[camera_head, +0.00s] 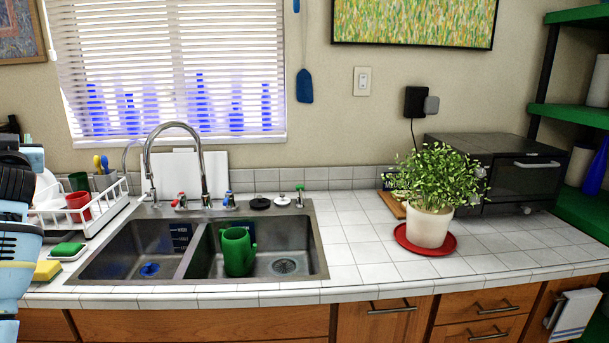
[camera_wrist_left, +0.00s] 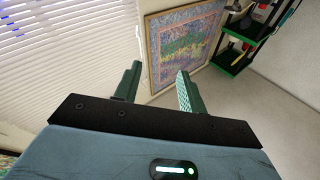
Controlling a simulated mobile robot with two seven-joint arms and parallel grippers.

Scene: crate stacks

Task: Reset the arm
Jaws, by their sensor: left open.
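My left gripper (camera_wrist_left: 157,84) shows in the left wrist view with its two green fingers apart and nothing between them. Beyond the fingers are a window blind, a framed picture and a wall. In the head view, part of my left arm (camera_head: 18,225) stands at the left edge, beside the dish rack; its fingertips cannot be made out there. My right gripper is in neither view.
A white dish rack (camera_head: 112,207) stands on the tiled counter, left of the double sink (camera_head: 325,262). A potted plant (camera_head: 428,228) sits on a red saucer (camera_head: 402,238).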

